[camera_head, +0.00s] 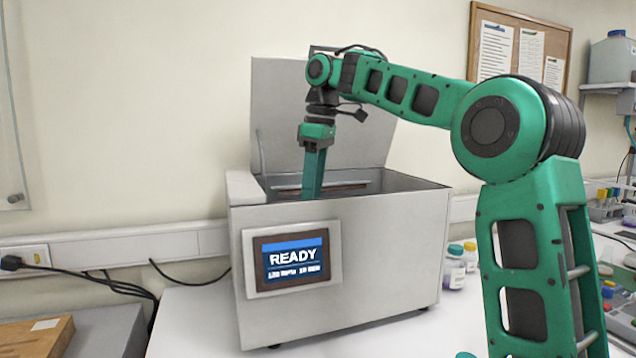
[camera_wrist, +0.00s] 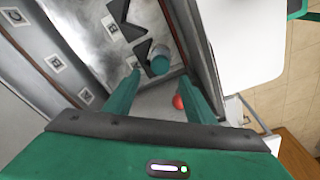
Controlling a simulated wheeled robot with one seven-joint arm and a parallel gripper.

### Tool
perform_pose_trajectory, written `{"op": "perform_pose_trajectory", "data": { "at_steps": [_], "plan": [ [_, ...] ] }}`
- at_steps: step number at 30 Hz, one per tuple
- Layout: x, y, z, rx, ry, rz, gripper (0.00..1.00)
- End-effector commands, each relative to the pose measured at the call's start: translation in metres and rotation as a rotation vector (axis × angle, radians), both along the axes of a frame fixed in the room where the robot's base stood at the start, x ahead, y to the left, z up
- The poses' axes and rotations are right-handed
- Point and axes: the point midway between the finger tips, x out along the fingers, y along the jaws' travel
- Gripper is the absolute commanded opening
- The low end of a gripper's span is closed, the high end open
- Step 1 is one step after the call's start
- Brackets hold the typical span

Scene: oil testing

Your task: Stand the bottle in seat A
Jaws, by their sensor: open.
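My gripper (camera_head: 313,190) points down into the open top of the grey machine (camera_head: 340,270), its fingertips hidden behind the front wall. In the wrist view my gripper (camera_wrist: 160,80) has its fingers spread apart. A small blue-grey cylinder (camera_wrist: 160,63), probably the bottle, shows between and just beyond the fingertips, beside dark angular brackets (camera_wrist: 136,30) on the metal floor. Nothing is visibly held. The inside of the machine is mostly hidden in the head view.
The raised lid (camera_head: 350,120) stands behind my gripper, and the machine's screen (camera_head: 293,260) reads READY. A red round thing (camera_wrist: 178,102) is by the right finger. Capped bottles (camera_head: 455,268) stand right of the machine. The machine walls bound the opening closely.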

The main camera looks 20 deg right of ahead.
Motion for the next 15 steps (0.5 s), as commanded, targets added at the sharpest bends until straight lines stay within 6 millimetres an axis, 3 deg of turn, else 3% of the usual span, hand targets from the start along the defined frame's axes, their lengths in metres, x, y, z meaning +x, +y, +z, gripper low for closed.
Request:
{"op": "perform_pose_trajectory", "data": {
  "at_steps": [6,15],
  "plan": [
    [-0.001,-0.001,0.020,0.000,-0.001,0.001,0.50],
    [-0.002,-0.001,0.022,0.000,0.001,0.001,0.50]
  ]
}}
